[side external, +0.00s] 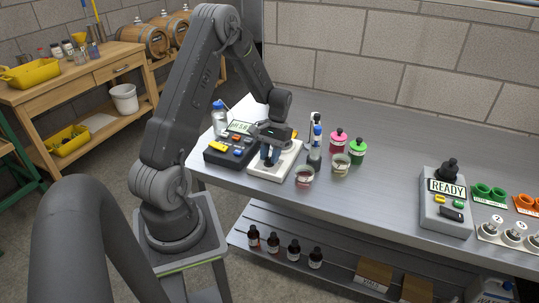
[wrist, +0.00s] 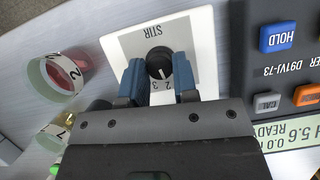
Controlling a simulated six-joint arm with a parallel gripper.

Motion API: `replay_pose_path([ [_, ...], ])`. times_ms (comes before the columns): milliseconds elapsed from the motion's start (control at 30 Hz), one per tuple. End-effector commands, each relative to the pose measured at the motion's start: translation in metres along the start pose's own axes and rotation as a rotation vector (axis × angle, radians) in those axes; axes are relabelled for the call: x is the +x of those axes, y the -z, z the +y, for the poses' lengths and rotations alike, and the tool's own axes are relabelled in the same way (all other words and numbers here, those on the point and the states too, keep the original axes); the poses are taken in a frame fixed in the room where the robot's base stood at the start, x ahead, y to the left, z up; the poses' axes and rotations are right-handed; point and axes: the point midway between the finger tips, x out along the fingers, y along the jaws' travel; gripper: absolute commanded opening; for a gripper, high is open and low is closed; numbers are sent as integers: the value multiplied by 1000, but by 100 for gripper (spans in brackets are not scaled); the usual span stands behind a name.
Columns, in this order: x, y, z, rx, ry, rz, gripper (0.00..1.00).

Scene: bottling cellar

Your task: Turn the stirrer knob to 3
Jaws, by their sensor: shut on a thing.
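The stirrer is a white unit with a grey panel marked STIR; its white plate (wrist: 205,50) fills the upper middle of the wrist view, and its body (side external: 284,168) shows in the side view. Its round black knob (wrist: 158,62) sits between the blue fingers of my gripper (wrist: 160,80), which is shut on it. A white pointer line on the knob aims down in the wrist view, near the printed 2, with 3 beside it. Other dial numbers are hidden by the fingers. In the side view my gripper (side external: 268,154) is over the stirrer and hides the knob.
A dark meter (side external: 228,146) with coloured buttons stands close beside the stirrer. A READY device (side external: 445,205) stands farther right. Bare bench lies between.

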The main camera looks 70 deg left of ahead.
Motion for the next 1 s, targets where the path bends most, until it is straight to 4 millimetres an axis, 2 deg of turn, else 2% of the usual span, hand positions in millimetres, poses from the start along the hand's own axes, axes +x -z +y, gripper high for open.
replay_pose_path([
  [500, 0, -1, 3, 427, 178, -1, 4],
  [1000, 0, -1, 4, 624, 259, 1, 4],
])
